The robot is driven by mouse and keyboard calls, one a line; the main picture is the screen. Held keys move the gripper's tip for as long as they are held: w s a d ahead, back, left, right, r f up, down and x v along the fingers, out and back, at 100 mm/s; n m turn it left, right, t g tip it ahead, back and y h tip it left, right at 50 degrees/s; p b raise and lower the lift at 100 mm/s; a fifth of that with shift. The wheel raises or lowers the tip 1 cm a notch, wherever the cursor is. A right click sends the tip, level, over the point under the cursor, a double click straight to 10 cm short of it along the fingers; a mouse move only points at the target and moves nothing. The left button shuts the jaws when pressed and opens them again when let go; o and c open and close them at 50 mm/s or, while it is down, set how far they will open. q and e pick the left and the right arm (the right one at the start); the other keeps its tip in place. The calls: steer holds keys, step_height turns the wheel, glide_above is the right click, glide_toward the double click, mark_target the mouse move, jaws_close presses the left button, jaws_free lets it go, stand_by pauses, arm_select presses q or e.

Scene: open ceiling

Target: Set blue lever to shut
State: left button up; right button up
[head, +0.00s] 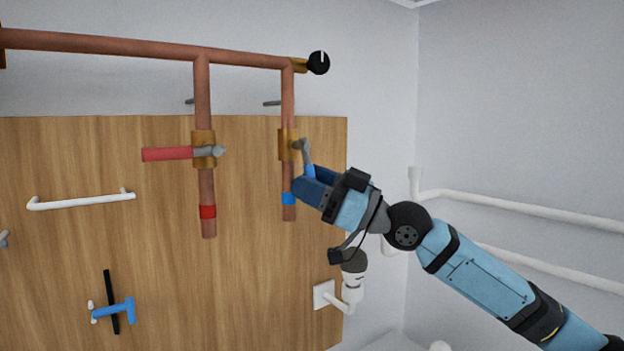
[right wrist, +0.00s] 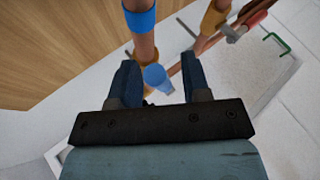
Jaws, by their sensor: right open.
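The blue lever (head: 309,171) sits on the brass valve (head: 288,146) of the right copper pipe (head: 288,95). Its grey stem points down and slightly right, roughly along the pipe. My right gripper (head: 304,184) is open at the lower end of the lever, and its fingers partly hide the handle. In the right wrist view the lever's blue end (right wrist: 156,76) shows between the two spread fingers of the right gripper (right wrist: 159,74). I cannot tell whether either finger touches it. My left gripper is not in view.
A red lever (head: 168,154) points left from the valve on the neighbouring pipe. The wooden panel (head: 250,260) stands behind. A white pipe fitting (head: 352,287) is below my right wrist.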

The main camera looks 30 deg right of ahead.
jaws_close()
